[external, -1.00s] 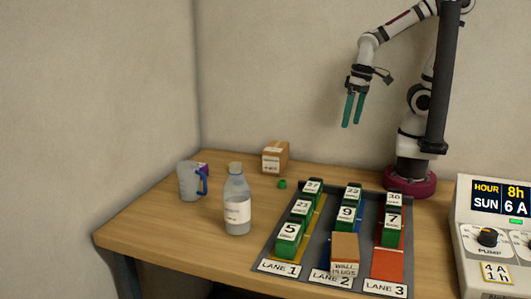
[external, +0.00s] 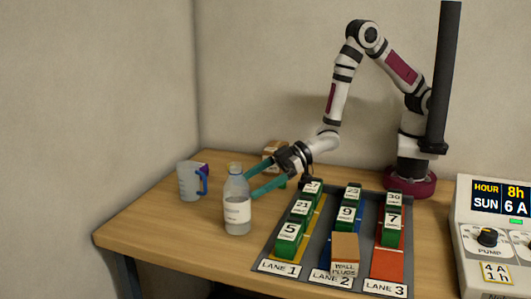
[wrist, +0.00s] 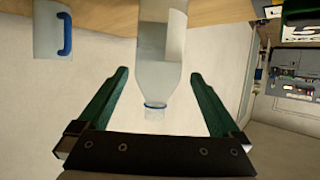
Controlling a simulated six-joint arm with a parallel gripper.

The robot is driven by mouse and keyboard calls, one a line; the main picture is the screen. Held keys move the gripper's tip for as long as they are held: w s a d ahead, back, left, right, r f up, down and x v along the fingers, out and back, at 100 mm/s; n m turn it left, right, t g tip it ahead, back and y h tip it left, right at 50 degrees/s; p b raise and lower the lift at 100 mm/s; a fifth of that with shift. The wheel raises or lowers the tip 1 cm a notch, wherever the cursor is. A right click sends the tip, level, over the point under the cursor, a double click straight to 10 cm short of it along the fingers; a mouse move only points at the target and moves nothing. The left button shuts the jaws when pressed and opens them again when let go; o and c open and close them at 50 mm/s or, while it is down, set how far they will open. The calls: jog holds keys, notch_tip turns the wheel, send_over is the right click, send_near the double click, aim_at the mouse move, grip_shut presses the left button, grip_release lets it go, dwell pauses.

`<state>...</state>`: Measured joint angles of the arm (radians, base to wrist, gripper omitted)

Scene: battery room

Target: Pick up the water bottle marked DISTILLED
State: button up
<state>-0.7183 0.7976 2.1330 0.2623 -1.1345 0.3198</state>
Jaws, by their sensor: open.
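A clear bottle (external: 237,205) with a white label stands upright on the wooden table, left of the lane tray. Its label is too small to read here. My gripper (external: 249,180) is low beside the bottle's upper part, its teal fingers pointing left toward it. In the wrist view the bottle (wrist: 160,60) appears upside down, with its blue-ringed neck between the spread fingertips of my gripper (wrist: 160,75). The gripper is open and holds nothing. I cannot tell whether a finger touches the bottle.
A jug with a blue handle (external: 189,181) stands to the left. A cardboard box (external: 271,150) is behind my gripper, partly hidden. The lane tray (external: 262,253) with several green numbered blocks lies to the right. A pump unit (external: 497,230) stands far right. The table's front left is clear.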

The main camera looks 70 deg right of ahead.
aim_at(225, 191)
jog(key=x, duration=0.8)
jog(key=shift+w+r, duration=0.1)
jog(key=shift+r, duration=0.1)
jog(key=c, duration=1.5)
jog(key=shift+c, duration=0.2)
jog(key=shift+r, duration=0.95)
jog(key=r, duration=0.2)
jog(key=shift+w+d+r, duration=0.1)
jog(key=shift+d+r, duration=0.15)
jog(key=w+d+r, duration=0.2)
jog(key=d+r, duration=0.4)
jog(key=d, duration=0.5)
jog(key=shift+r, duration=0.3)
